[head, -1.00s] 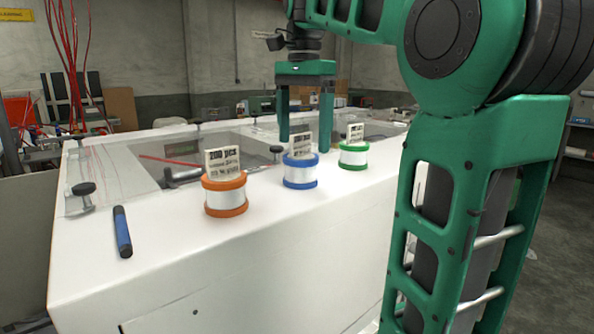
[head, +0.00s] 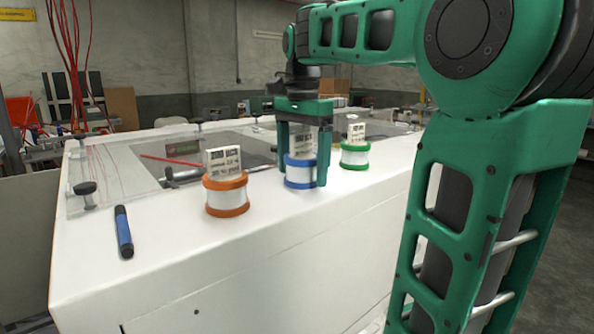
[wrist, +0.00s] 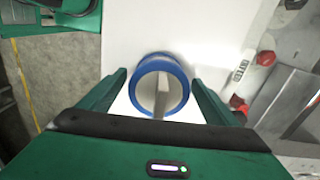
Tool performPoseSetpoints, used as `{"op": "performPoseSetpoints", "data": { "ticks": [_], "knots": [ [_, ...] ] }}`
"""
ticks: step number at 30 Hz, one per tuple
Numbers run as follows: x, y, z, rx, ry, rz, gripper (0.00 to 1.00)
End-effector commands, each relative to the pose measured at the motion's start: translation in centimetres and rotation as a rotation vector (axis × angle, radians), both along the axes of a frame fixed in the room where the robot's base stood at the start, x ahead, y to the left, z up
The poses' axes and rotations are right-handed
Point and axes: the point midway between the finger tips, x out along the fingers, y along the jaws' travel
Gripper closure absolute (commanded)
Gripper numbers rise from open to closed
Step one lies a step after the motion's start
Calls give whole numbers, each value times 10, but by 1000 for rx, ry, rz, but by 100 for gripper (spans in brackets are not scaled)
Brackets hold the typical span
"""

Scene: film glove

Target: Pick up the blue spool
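The blue spool (head: 299,171), a white reel with blue rims, stands upright on the white worktop between an orange and a green spool. It also shows from above in the wrist view as a blue ring (wrist: 160,86) with a card standing in its middle. My gripper (head: 304,170) is lowered over it, one finger on either side. In the wrist view my gripper (wrist: 160,84) has its fingers spread, with small gaps between them and the blue rim. The card of the blue spool is partly hidden by my gripper in the head view.
The orange spool (head: 226,194) stands to the left and the green spool (head: 355,155) close to the right. A blue and black marker (head: 123,232) lies at the left. Recessed bays with clear covers lie behind. The front of the worktop (head: 180,275) is clear.

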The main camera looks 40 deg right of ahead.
Motion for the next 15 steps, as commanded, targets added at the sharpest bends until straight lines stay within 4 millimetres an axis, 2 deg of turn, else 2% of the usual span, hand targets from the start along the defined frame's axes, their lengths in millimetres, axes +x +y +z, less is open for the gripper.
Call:
{"op": "performPoseSetpoints", "data": {
  "ticks": [1,3,6,15],
  "knots": [
    [0,0,0,0,0,0,28],
    [0,0,0,0,0,0,45],
    [0,0,0,0,0,0,64],
    [0,0,2,0,0,-1,64]
  ]
}}
